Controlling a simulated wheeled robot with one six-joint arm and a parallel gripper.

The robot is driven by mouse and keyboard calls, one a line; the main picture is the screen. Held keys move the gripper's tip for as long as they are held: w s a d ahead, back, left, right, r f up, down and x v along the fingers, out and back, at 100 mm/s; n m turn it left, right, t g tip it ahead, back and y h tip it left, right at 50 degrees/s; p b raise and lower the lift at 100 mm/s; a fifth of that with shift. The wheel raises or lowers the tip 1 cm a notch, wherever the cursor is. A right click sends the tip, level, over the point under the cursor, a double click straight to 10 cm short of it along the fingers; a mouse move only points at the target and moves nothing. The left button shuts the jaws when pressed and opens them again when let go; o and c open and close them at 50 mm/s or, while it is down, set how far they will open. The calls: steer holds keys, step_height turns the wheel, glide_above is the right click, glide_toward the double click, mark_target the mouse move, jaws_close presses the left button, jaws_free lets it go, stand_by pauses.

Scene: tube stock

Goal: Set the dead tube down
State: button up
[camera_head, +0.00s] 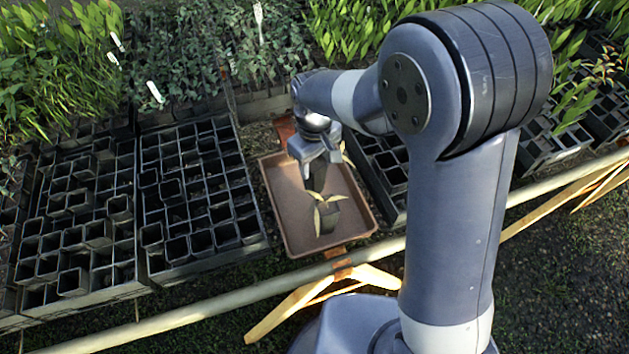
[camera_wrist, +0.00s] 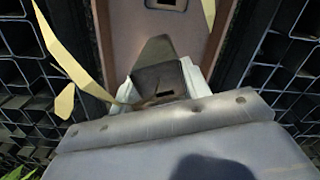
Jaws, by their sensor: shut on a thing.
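My gripper (camera_head: 316,158) is shut on a dark square tube, the dead tube (camera_head: 317,179), over the far part of a brown tray (camera_head: 286,200). Pale yellow, withered leaves hang from the held tube. In the wrist view the dead tube (camera_wrist: 158,82) sits between the two pale fingers, with yellow leaves to the left. I cannot tell whether its base touches the tray floor (camera_wrist: 117,35). Another dark tube (camera_head: 327,222) with yellowed leaves is in the tray, nearer the front; it shows in part at the top of the wrist view (camera_wrist: 165,4).
Black racks with square cells and tubes stand left of the tray (camera_head: 200,190) and close on its right (camera_head: 385,165). Green plants (camera_head: 220,50) fill the racks behind. A pale rail (camera_head: 220,302) runs along the front. The tray's left side is bare.

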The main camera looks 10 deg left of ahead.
steer(key=shift+f, duration=2.7)
steer(key=shift+f, duration=0.2)
steer(key=o, duration=1.4)
steer(key=shift+r, duration=0.1)
step_height(320, 180, up, 12)
steer(key=shift+r, duration=0.15)
